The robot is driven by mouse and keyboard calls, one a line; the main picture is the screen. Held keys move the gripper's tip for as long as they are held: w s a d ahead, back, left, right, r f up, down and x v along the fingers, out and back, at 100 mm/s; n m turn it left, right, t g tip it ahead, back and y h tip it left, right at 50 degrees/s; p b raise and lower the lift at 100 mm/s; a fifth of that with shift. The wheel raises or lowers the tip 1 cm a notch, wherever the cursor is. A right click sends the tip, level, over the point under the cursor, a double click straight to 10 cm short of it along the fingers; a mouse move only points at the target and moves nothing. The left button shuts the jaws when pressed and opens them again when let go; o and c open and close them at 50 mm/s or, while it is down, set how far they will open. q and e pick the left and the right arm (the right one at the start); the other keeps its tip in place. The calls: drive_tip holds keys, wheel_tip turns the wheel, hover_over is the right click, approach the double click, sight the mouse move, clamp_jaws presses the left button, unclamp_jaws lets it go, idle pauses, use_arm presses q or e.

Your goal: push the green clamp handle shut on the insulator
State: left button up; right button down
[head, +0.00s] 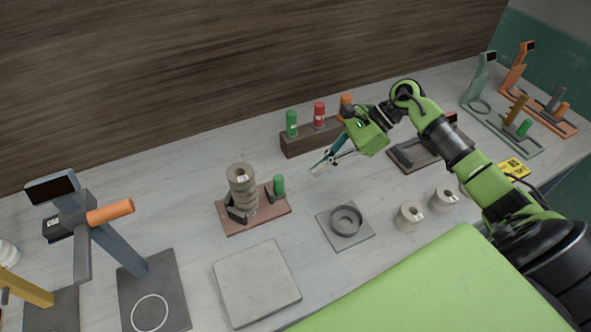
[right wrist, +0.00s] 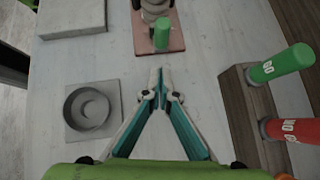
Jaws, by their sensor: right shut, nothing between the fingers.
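The insulator (head: 242,190) is a ribbed grey-beige stack standing upright on a reddish-brown clamp base (head: 270,217). Dark jaws sit at its foot. The green clamp handle (head: 279,186) stands upright on the right of that base, apart from the insulator. In the right wrist view the green handle (right wrist: 161,34) is at the top centre, with part of the insulator (right wrist: 154,8) behind it. My right gripper (head: 318,170) is to the right of the handle, apart from it. Its fingertips (right wrist: 161,74) are together with nothing between them. My left gripper is not in view.
A wooden block (head: 305,139) with green, red and orange handles stands behind my right gripper. A grey plate with a ring (head: 345,222), a flat slab (head: 256,284) and pale spools (head: 409,218) lie in front. Clear tabletop separates gripper and clamp.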

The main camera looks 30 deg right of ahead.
sight(282, 182)
drive_tip(key=a+p, duration=0.1)
drive_tip(key=a, duration=0.1)
drive_tip(key=w+a+f+p, duration=0.1)
drive_tip(key=a, duration=0.1)
drive_tip(key=a+f+p, duration=0.1)
drive_tip(key=a, duration=0.1)
drive_tip(key=shift+w, duration=0.3)
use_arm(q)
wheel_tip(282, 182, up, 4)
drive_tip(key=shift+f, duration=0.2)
use_arm(e)
drive_tip(key=shift+a, duration=0.25)
drive_tip(key=a+b, duration=0.1)
drive_tip(key=a, duration=0.2)
drive_tip(key=shift+a+f, duration=0.1)
drive_tip(key=shift+a, duration=0.25)
use_arm(q)
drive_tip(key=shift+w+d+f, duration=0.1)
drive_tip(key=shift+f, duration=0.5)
drive_tip(key=shift+b, duration=0.3)
